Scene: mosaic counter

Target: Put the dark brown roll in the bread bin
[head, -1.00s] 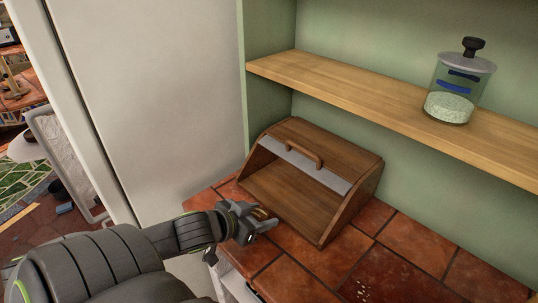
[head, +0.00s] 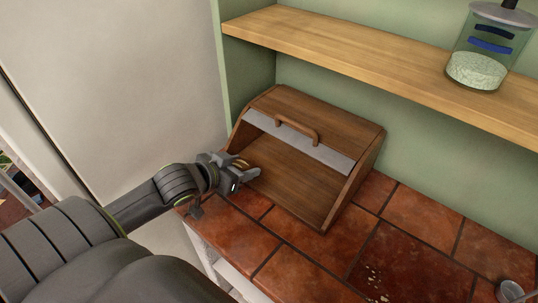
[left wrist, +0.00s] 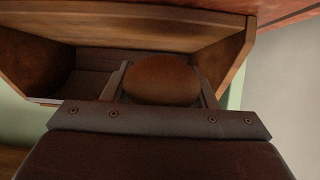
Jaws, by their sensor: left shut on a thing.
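The dark brown roll (left wrist: 162,80) is between the fingers of my left gripper in the left wrist view. My left gripper (head: 245,171) is shut on it. In the head view only a small brown part of the roll (head: 241,163) shows between the fingers. The wooden bread bin (head: 319,139) stands on the counter with its front open and its inside bare where I can see it. The gripper is at the left front edge of the bin's opening. The bin (left wrist: 150,22) also shows behind the roll in the left wrist view. My right gripper is not in view.
The red tiled counter (head: 405,225) has free room in front and to the right of the bin. A wooden shelf (head: 380,58) runs above, with a glass jar (head: 480,50) on it. White specks lie on the tiles. A pale panel (head: 130,80) stands at left.

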